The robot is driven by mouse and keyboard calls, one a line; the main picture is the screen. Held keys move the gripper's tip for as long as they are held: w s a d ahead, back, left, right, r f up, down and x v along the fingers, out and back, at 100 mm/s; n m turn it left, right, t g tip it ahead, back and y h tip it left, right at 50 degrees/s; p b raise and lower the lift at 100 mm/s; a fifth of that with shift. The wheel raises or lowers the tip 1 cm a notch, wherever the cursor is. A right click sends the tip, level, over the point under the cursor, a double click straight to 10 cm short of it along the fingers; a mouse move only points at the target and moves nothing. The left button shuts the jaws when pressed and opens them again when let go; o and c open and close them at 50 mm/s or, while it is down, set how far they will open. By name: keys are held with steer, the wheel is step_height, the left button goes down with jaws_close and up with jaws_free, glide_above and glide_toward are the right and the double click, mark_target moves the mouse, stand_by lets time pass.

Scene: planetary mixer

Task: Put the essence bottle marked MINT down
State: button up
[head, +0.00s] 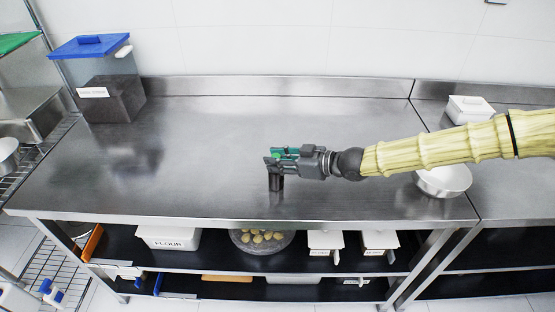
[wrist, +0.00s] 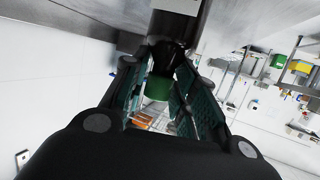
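The essence bottle (head: 276,180) is small and dark with a green cap, upright at the middle front of the steel worktop (head: 200,180). In the wrist view the bottle (wrist: 174,50) shows a dark neck, the green cap (wrist: 157,88) and the edge of a white label; no marking is readable. My gripper (head: 278,156) reaches in level from the right, with its green-padded fingers at the bottle's top. In the wrist view, the fingers (wrist: 168,75) lie on both sides of the neck and cap, shut on it. The bottle's base is at or just above the worktop; I cannot tell which.
The worktop left of the bottle is clear. Shelves below hold a FLOUR container (head: 168,238) and other tubs.

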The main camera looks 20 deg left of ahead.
steer(key=shift+o, duration=0.6)
steer(key=shift+r, duration=0.2)
steer(key=b+v, duration=0.2)
steer(key=v, duration=1)
